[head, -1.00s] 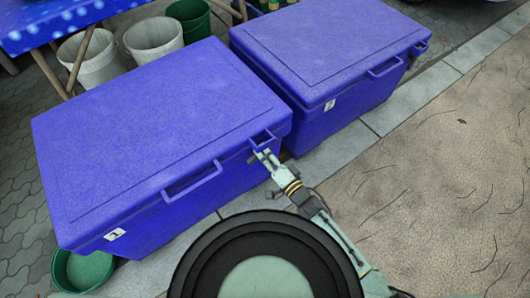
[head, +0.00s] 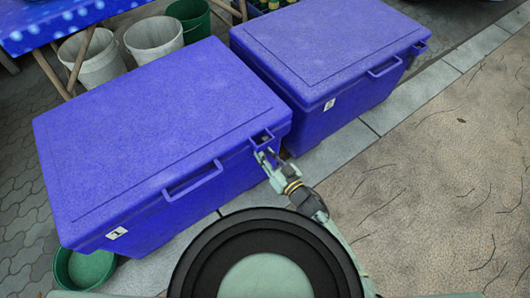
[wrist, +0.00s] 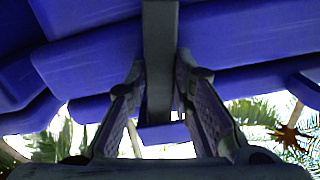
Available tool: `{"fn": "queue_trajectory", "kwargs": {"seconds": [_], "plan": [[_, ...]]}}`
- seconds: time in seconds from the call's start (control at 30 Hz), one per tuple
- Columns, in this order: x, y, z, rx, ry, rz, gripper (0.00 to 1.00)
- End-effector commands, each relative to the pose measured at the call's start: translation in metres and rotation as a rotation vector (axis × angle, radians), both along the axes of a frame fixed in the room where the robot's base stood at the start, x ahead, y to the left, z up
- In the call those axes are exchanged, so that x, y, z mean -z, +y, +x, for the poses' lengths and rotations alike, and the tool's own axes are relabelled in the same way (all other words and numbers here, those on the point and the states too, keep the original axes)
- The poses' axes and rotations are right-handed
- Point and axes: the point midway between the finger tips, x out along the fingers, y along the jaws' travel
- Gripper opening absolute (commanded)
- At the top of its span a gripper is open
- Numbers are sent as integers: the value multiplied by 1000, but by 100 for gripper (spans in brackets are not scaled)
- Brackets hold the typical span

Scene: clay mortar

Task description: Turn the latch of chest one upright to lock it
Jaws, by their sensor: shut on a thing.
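Chest one (head: 150,130) is the large blue lidded chest at the left in the head view, with a white "1" label (head: 116,233) on its front. My gripper (head: 267,157) is at the right end of its front, just below a small blue bracket (head: 262,137) at the lid edge. In the wrist view, a grey bar, the latch (wrist: 160,60), runs up and down between my two fingers (wrist: 156,100). My gripper is shut on this latch. In the head view, my gripper mostly hides the latch, so its angle there is hard to tell.
A second blue chest (head: 330,50) stands close on the right. A green bowl (head: 88,268) sits by chest one's front left corner. White buckets (head: 153,42) and a green bucket (head: 190,20) stand behind. Open paving (head: 440,170) lies to the right.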

Motion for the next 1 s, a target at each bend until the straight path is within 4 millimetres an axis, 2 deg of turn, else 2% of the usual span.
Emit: {"fn": "queue_trajectory", "kwargs": {"seconds": [0.4, 1.0], "plan": [[-1, -1, 0, 2, -123, -167, 0], [-1, -1, 0, 1, -146, -199, 0]]}}
